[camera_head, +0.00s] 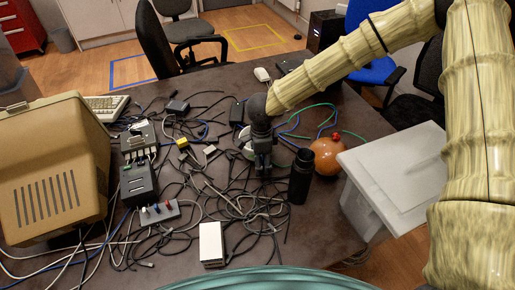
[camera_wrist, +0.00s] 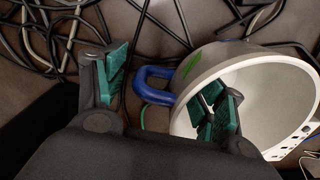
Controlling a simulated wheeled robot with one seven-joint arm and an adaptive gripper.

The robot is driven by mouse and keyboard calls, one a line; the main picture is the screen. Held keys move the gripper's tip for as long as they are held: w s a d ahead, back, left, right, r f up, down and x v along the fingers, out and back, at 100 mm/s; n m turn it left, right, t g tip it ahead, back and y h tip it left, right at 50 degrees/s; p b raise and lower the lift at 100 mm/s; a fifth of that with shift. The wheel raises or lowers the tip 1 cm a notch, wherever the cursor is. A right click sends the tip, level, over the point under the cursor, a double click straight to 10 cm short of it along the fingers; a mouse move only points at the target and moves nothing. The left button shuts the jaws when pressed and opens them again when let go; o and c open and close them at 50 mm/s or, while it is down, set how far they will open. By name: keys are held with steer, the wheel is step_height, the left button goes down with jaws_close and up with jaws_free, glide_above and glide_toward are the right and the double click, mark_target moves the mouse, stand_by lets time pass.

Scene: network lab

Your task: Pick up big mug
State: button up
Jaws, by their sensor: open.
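The big mug (camera_wrist: 275,85) is white with a blue handle and a green mark on its side. It lies to the right in the wrist view, with its mouth towards the camera. My gripper (camera_wrist: 167,95) is open. Its right finger shows over the mug's mouth, seemingly inside the rim, and its left finger is outside; the mug's wall and handle lie between them. I cannot tell whether either finger touches. In the head view my gripper (camera_head: 263,166) points down at the table and hides most of the mug (camera_head: 247,148).
Tangled cables (camera_head: 225,205) cover the table around the mug. A black cylinder (camera_head: 301,176) and an orange round object (camera_head: 327,157) stand close on the right. A white lidded bin (camera_head: 395,170) is at the right edge, a beige monitor (camera_head: 50,160) at the left.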

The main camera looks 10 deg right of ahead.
jaws_close()
